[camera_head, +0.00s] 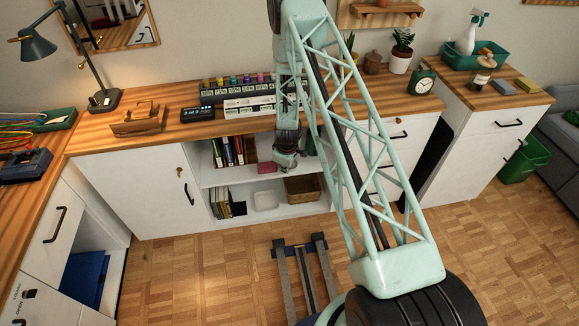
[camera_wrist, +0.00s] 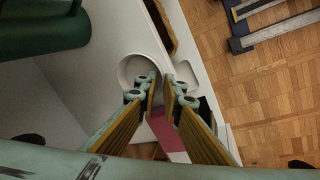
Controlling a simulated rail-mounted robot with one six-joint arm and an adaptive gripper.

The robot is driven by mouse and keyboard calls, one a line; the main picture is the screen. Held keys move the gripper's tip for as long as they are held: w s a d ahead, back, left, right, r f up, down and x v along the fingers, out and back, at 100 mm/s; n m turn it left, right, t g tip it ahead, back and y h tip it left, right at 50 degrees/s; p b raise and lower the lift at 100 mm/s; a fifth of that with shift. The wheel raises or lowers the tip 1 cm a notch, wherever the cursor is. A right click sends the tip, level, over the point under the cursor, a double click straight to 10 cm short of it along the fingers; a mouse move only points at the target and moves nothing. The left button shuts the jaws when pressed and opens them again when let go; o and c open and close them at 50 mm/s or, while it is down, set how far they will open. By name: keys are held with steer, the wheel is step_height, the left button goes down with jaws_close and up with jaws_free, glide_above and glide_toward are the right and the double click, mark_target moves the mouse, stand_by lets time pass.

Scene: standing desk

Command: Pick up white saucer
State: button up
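A round white dish, which looks like the white saucer (camera_wrist: 127,67), lies on the shelf of the open cabinet in the wrist view. My gripper (camera_wrist: 161,83) is over its right edge, and the left finger covers part of the dish. The fingertips are a little apart, and I see nothing held between them. I cannot tell whether a finger touches the dish. In the head view my gripper (camera_head: 288,162) hangs at the cabinet's upper shelf, and I cannot make out the saucer behind it.
A pink object (camera_head: 265,168) lies on the upper shelf, left of my gripper. On the lower shelf are a white container (camera_head: 265,201), a wicker basket (camera_head: 302,189) and books (camera_head: 221,201). The wooden countertop (camera_head: 160,92) is above. The wooden floor in front is partly clear.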

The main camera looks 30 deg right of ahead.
steer(key=shift+c, duration=0.2)
jaws_close()
steer(key=shift+r, duration=0.15)
steer(key=shift+r+p, duration=0.25)
steer(key=shift+p, duration=0.1)
steer(key=s+a+p, duration=0.1)
steer(key=s+a, duration=0.3)
steer(key=s, duration=0.4)
steer(key=s+a+p, duration=0.1)
steer(key=s+a, duration=0.3)
steer(key=s, duration=0.4)
steer(key=shift+f, duration=0.1)
